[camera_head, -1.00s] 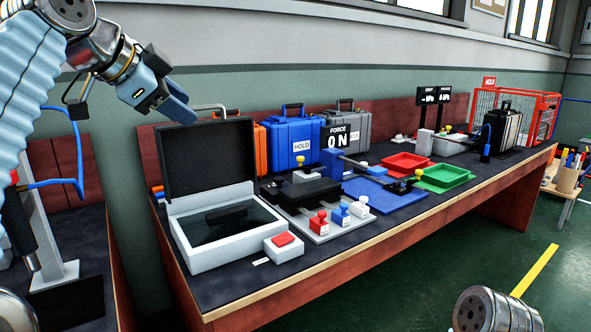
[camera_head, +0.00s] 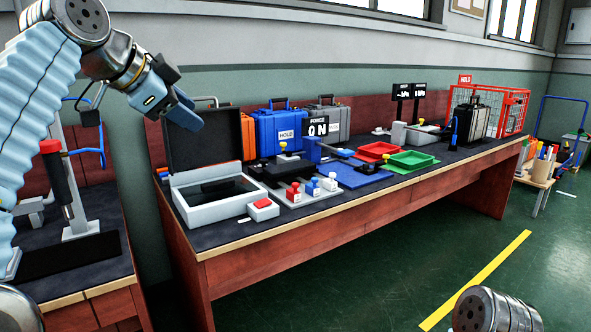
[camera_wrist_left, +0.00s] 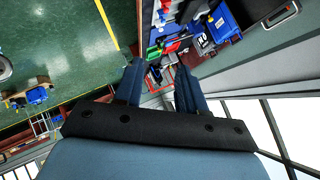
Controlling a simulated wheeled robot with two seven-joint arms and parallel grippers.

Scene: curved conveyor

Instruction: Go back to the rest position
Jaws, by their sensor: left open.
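My left gripper (camera_head: 184,108) is raised at the upper left of the head view, in front of the wall and the open case (camera_head: 215,200). In the left wrist view its two fingers (camera_wrist_left: 157,85) stand apart with nothing between them, and the bench shows small beyond them. In the head view a round grey part of my right arm (camera_head: 490,312) shows at the bottom right. My right gripper is out of the frames.
The long bench (camera_head: 225,265) carries a red button box (camera_head: 263,208), several stamps, blue and orange cases, a red tray (camera_head: 379,151), a green tray (camera_head: 412,160) and a red wire cage (camera_head: 515,110). Another bench (camera_head: 85,280) stands at left. Green floor (camera_head: 380,260) is open in front.

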